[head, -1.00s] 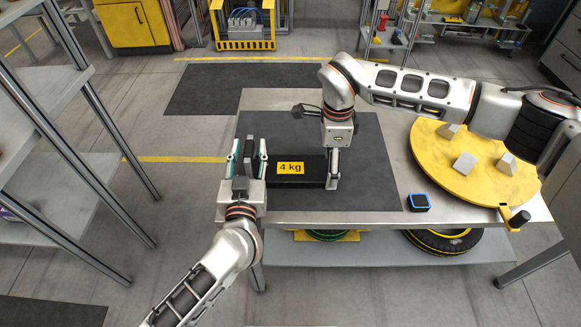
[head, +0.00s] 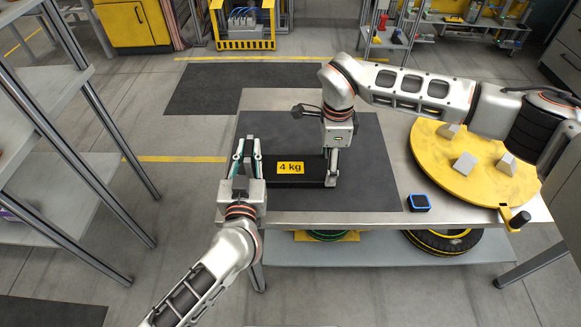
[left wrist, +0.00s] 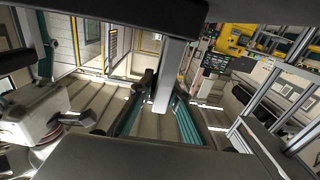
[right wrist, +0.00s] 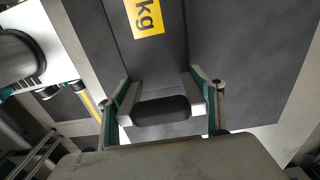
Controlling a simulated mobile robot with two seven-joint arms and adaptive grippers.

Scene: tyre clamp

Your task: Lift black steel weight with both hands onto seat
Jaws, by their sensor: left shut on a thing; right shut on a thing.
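The black steel weight (head: 315,172) with a yellow "4 kg" label lies on the dark mat on the table in the head view. My left gripper (head: 248,152) is at its left end, shut on the upright grip there; the left wrist view shows a grey bar (left wrist: 168,75) between the fingers. My right gripper (head: 332,168) comes down from above at the right end and is shut on it. In the right wrist view the weight (right wrist: 140,60) lies between and beyond the fingers, with a dark slot at its near end. No part is clearly recognisable as the seat.
A yellow round plate (head: 450,185) with three grey blocks and a black knob is on the table's right side. A small blue-rimmed device (head: 419,202) lies near the front edge. Tyres (head: 445,240) sit on the shelf below. Racks (head: 60,80) stand at the left.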

